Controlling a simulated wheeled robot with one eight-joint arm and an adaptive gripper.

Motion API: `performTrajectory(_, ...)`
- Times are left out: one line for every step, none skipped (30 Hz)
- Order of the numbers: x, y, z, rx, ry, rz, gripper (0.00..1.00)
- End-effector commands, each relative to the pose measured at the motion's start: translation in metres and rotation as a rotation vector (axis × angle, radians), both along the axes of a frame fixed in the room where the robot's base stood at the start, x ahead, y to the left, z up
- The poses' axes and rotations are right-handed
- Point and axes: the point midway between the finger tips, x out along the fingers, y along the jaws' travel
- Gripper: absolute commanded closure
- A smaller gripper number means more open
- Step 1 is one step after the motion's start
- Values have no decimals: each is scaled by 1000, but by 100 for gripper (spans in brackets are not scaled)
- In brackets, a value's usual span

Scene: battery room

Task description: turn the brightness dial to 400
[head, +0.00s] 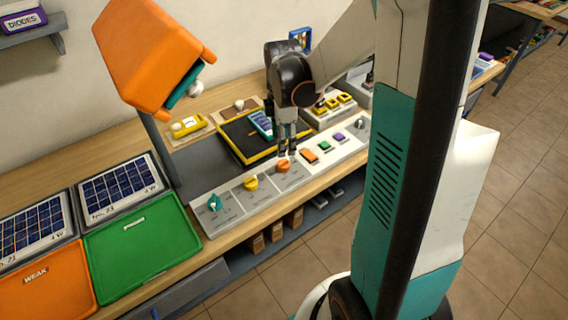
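A long light-grey control panel (234,205) lies along the front of the bench in the head view. It carries a teal dial (215,202), a yellow dial (251,183) and an orange dial (283,166). Each dial sits on its own marked field. The printing is too small to read, so I cannot tell which dial is the brightness dial or its setting. My gripper (287,151) points down just above and behind the orange dial. I cannot tell whether it touches the dial or how far its fingers are apart.
Orange (309,156), green (325,146) and purple (339,138) buttons and a grey knob (360,123) continue the panel rightward. A yellow-edged black tray (236,133) lies behind. An orange lamp hood (150,55) overhangs the left. Green (140,245) and orange (45,285) trays stand left.

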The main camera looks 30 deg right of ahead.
Motion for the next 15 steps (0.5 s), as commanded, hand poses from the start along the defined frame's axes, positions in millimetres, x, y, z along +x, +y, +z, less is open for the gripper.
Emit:
performTrajectory(1,0,-14,0,0,-1,46)
performTrajectory(0,0,-20,0,0,-1,46)
performTrajectory(1,0,-28,0,0,-1,46)
performTrajectory(1,0,-34,0,0,-1,46)
performTrajectory(1,0,-40,0,0,-1,46)
performTrajectory(0,0,-48,0,0,-1,46)
performTrajectory(0,0,-53,0,-1,-1,46)
performTrajectory(1,0,-58,1,-1,-2,46)
performTrajectory(0,0,-65,1,-1,-2,46)
performTrajectory(0,0,-69,1,-1,-2,46)
performTrajectory(0,0,-73,1,-1,-2,46)
performTrajectory(1,0,-78,1,-1,-2,46)
performTrajectory(0,0,-81,1,-1,-2,46)
performTrajectory(0,0,-84,1,-1,-2,46)
performTrajectory(0,0,-87,1,-1,-2,46)
